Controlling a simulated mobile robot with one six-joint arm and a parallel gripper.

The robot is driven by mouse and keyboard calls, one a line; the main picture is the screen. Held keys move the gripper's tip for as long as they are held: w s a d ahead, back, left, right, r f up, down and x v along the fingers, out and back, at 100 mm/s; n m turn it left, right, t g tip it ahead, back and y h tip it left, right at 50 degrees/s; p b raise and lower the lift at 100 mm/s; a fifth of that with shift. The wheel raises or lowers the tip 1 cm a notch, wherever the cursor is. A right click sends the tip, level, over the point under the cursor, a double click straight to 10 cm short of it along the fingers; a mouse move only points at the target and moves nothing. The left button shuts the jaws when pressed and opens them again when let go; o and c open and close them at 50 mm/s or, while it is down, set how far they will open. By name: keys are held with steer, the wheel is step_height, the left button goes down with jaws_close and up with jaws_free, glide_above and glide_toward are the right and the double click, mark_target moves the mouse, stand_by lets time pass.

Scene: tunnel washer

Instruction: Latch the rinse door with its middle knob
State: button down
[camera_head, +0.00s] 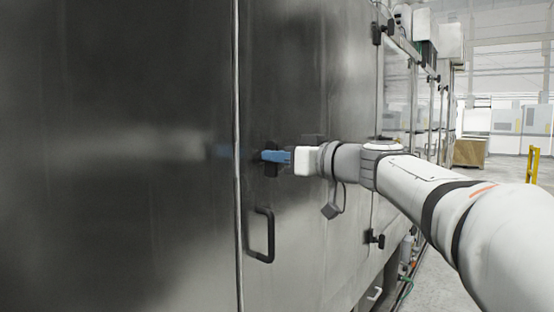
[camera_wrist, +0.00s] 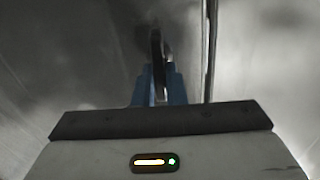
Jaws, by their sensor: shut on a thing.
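The rinse door (camera_head: 310,80) is a dark brushed-metal panel and looks closed, its left edge along a vertical seam. Its black middle knob (camera_head: 271,170) sits near that edge, above a black bar handle (camera_head: 262,236). My gripper (camera_head: 268,156), with blue fingers, reaches in from the right and is shut on the knob. In the wrist view the knob (camera_wrist: 157,50) stands between the blue fingers (camera_wrist: 158,85), with the seam just to the right. The fingers hide part of the knob, and its latch state cannot be told.
A wide metal panel (camera_head: 120,150) lies left of the seam. Black fittings (camera_head: 374,238) line the door's right side. Further machine modules (camera_head: 425,90) run back to the right. A yellow post (camera_head: 533,164) and a brown box (camera_head: 469,152) stand on open floor far right.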

steer(key=shift+w+d+f+m+b, duration=0.1)
steer(key=shift+m+b, duration=0.65)
steer(key=shift+m, duration=2.15)
steer(key=shift+w+d+f+m+b, duration=0.15)
steer(key=shift+m+b, duration=0.65)
steer(key=shift+m, duration=2.1)
steer(key=shift+a+f+m+b, duration=0.1)
steer(key=shift+m+b, duration=0.65)
steer(key=shift+m, duration=2.15)
steer(key=shift+d, duration=0.1)
steer(key=c, duration=1.5)
jaws_free()
steer(key=shift+d, duration=0.1)
steer(key=b+v, duration=0.1)
steer(key=v, duration=0.6)
steer(key=shift+s+d+b, duration=0.25)
steer(key=shift+b, duration=0.05)
